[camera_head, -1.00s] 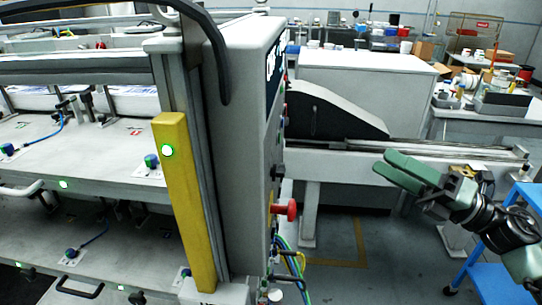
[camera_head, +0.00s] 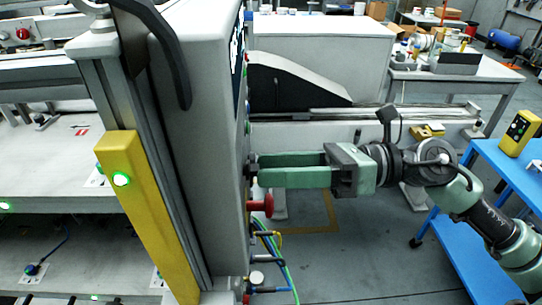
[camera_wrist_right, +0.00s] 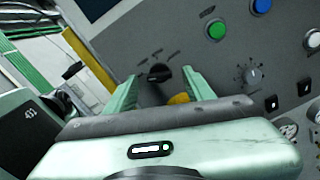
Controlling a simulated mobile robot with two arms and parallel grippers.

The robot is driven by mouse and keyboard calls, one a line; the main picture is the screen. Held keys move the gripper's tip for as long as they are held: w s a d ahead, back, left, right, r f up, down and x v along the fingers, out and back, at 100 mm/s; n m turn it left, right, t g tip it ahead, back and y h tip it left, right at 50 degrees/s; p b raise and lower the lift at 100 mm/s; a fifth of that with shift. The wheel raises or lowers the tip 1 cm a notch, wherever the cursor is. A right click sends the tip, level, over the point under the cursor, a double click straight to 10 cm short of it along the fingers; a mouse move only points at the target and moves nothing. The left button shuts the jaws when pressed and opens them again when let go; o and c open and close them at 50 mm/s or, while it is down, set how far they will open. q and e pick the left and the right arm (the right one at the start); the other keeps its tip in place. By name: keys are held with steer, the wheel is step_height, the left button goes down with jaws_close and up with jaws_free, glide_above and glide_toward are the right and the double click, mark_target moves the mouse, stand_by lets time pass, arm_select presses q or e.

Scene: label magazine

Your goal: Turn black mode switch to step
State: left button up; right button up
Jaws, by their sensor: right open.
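The black mode switch (camera_wrist_right: 158,73) is a small round knob on the grey control panel (camera_wrist_right: 225,65). Small labels too blurred to read lie above and beside it. In the right wrist view my right gripper (camera_wrist_right: 161,84) is open, with one green finger on each side of the switch. I cannot tell whether the fingers touch it. In the head view the right gripper (camera_head: 261,168) reaches left, level, with its fingertips at the narrow panel side of the grey machine housing (camera_head: 205,130). My left gripper is not in view.
A red mushroom button (camera_head: 263,205) sticks out just below the right gripper, with cables and hoses (camera_head: 268,245) under it. Green (camera_wrist_right: 216,30) and blue (camera_wrist_right: 261,5) buttons and a dial (camera_wrist_right: 252,76) are close by. A blue cart (camera_head: 455,225) stands at the right.

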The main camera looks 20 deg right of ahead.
steer(key=shift+a+r, duration=0.1)
steer(key=shift+a, duration=0.15)
steer(key=shift+w+a, duration=0.1)
steer(key=shift+a, duration=0.1)
steer(key=shift+c, duration=1.2)
jaws_close()
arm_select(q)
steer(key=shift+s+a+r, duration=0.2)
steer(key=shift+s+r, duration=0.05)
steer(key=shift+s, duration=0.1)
